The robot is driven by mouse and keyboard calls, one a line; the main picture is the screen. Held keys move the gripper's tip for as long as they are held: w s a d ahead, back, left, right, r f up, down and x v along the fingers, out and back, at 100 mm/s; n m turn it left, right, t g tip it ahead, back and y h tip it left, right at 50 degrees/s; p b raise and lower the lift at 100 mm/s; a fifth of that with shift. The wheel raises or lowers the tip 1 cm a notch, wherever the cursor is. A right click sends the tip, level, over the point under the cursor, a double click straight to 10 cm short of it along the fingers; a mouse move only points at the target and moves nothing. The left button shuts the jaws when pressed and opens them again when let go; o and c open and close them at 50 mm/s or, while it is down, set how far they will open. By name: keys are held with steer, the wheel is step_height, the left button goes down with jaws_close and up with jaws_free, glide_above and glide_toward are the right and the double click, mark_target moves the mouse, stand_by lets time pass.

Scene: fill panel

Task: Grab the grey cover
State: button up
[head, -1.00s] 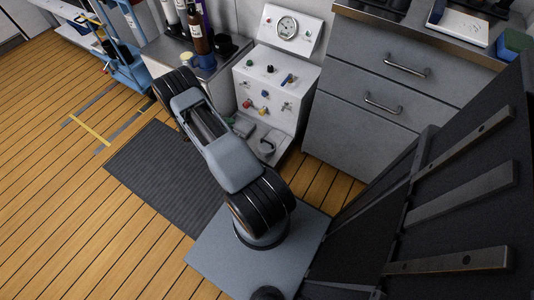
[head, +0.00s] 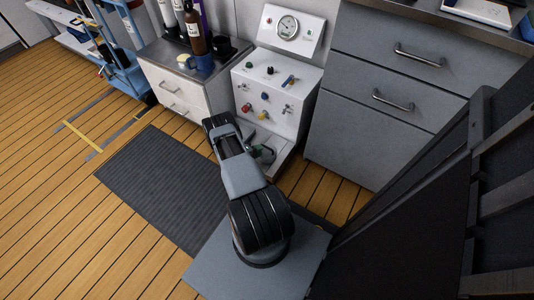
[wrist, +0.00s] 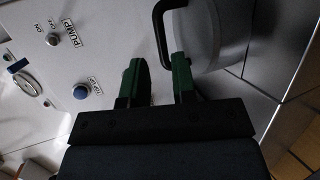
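The grey cover (wrist: 208,35) is a round grey piece with a black bar handle (wrist: 160,35), at the top of the wrist view. My gripper (wrist: 157,75) has two green-tipped fingers standing apart with nothing held between them. The handle's lower end appears just ahead of the gap between the fingertips; I cannot tell whether it is touched. In the head view my gripper (head: 264,153) is low in front of the white panel (head: 272,95), partly behind my arm, and I cannot make out the cover clearly there.
The wrist view shows the panel face with a blue button (wrist: 81,91) and a "PUMP" label. In the head view, grey drawers (head: 375,100) stand right of the panel and a bottle-topped cabinet (head: 180,75) left. A dark mat (head: 170,185) lies on the open wood floor.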

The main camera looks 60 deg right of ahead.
mark_target(267, 148)
steer(key=b+x, duration=0.2)
steer(key=x, duration=0.3)
steer(key=shift+s+a+f, duration=0.1)
steer(key=shift+f, duration=0.15)
steer(key=shift+s+d, duration=0.15)
steer(key=shift+d, duration=0.25)
steer(key=shift+c, duration=0.2)
jaws_close()
